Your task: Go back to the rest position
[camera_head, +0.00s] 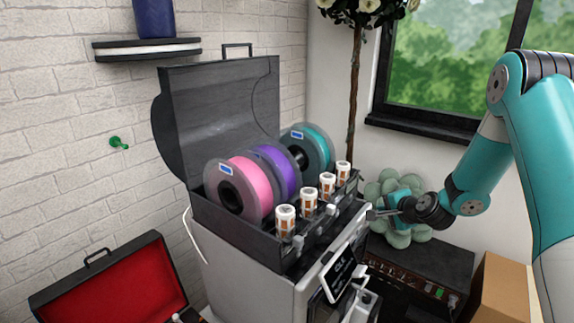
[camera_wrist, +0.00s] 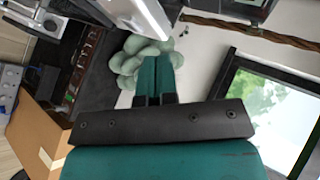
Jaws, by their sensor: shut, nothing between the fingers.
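My gripper (camera_head: 374,214) is at the right of the printer-like machine (camera_head: 245,275), close to the right edge of its top tray in the head view. Its fingers are shut and empty; in the wrist view the two teal fingers (camera_wrist: 157,80) lie together. The arm comes in from the right side of the head view. The machine's lid (camera_head: 222,110) stands open. Pink (camera_head: 250,187), purple (camera_head: 282,172) and teal (camera_head: 316,145) spools sit in the tray, with several white-capped orange bottles (camera_head: 286,221) along its front edge.
A pale green rounded plant (camera_head: 398,238) is behind my gripper. A black amplifier-like box (camera_head: 425,265) and a cardboard box (camera_head: 502,290) are at the lower right. A thin tree trunk (camera_head: 354,90) stands behind the machine. An open red-lined case (camera_head: 115,290) is at lower left.

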